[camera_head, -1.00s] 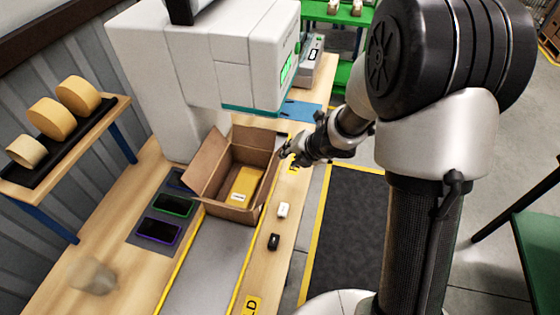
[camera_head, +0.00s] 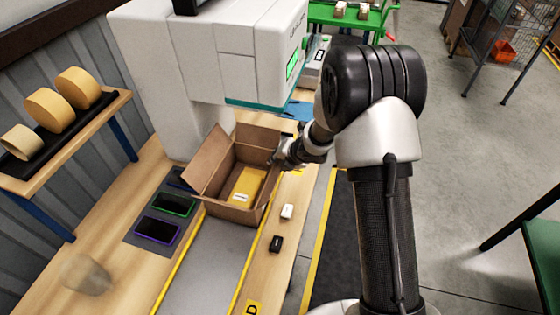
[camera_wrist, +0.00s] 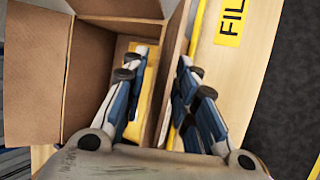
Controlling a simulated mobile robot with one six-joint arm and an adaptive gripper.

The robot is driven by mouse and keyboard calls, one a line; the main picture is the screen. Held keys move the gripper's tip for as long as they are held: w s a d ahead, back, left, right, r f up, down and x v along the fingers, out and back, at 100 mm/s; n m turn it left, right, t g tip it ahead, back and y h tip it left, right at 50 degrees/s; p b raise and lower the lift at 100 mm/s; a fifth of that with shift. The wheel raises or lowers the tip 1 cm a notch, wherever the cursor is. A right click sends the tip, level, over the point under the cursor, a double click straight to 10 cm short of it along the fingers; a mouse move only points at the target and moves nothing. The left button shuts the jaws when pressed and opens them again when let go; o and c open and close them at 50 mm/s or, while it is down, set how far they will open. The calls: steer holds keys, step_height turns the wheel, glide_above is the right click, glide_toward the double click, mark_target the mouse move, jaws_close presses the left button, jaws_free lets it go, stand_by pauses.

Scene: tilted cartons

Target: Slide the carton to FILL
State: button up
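The brown open-topped carton (camera_head: 228,211) stands on the grey conveyor strip, under the white machine's overhanging head. A yellow package (camera_head: 248,184) with a white label lies inside it. My gripper (camera_head: 277,160) is at the carton's right side. In the wrist view my gripper (camera_wrist: 161,60) is open with its fingers apart, straddling the carton's right wall (camera_wrist: 172,70). One finger is over the inside, above the yellow package, and the other is outside. I cannot tell whether either touches the wall. The yellow FILL label (camera_wrist: 232,20) lies on the wooden edge right of the carton.
The white machine (camera_head: 205,60) stands behind the carton. A white block (camera_head: 287,211) and a black block (camera_head: 276,243) sit on the bench's right edge. Dark trays (camera_head: 158,230) lie left of the strip. The strip (camera_head: 212,265) is clear in front of the carton.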

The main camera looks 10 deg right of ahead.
steer(key=shift+c, duration=0.6)
jaws_close()
